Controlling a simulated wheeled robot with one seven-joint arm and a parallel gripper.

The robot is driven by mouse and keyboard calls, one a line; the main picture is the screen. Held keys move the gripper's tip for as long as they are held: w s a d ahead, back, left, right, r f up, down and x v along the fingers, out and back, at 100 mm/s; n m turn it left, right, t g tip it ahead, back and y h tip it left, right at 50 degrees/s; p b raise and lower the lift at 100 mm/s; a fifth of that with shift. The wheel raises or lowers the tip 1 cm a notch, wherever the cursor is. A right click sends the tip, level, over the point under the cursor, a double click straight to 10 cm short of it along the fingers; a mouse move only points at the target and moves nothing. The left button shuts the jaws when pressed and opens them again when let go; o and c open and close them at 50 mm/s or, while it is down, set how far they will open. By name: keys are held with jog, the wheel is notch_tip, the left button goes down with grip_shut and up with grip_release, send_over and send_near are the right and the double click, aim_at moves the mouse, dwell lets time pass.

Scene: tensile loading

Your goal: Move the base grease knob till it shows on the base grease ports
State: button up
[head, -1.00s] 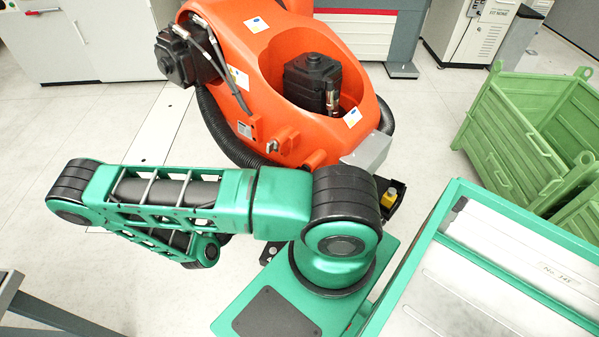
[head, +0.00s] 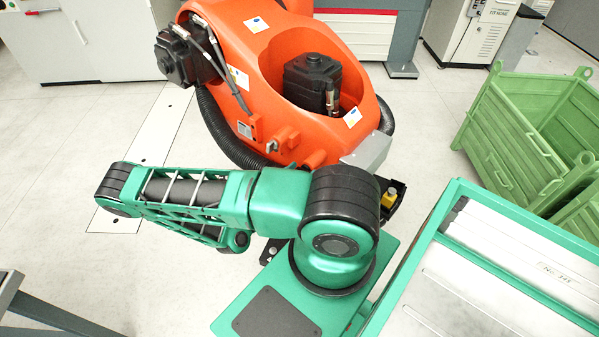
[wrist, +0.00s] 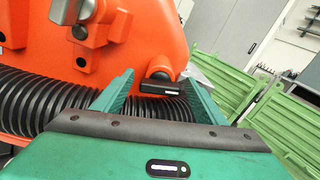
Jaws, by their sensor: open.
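The orange machine base (head: 285,40) stands ahead of my arm and fills the upper left of the wrist view (wrist: 110,70). In the wrist view a black knob-like part with a white stripe (wrist: 165,87) sits at its lower edge; I cannot tell for sure that it is the base grease knob. My gripper (wrist: 158,80) is open, its two green fingers apart, and the black part appears between them in the picture. I cannot tell whether they touch it. No grease port marking can be read. In the head view my gripper is hidden behind my arm.
A black ribbed hose (wrist: 50,95) runs along the orange base, close behind my fingers. Small orange and metal fittings (head: 285,140) stick out of the base. Green crates (head: 520,140) stand at the right. Pale floor (head: 60,200) is open at the left.

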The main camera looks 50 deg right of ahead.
jog(key=shift+d, duration=0.45)
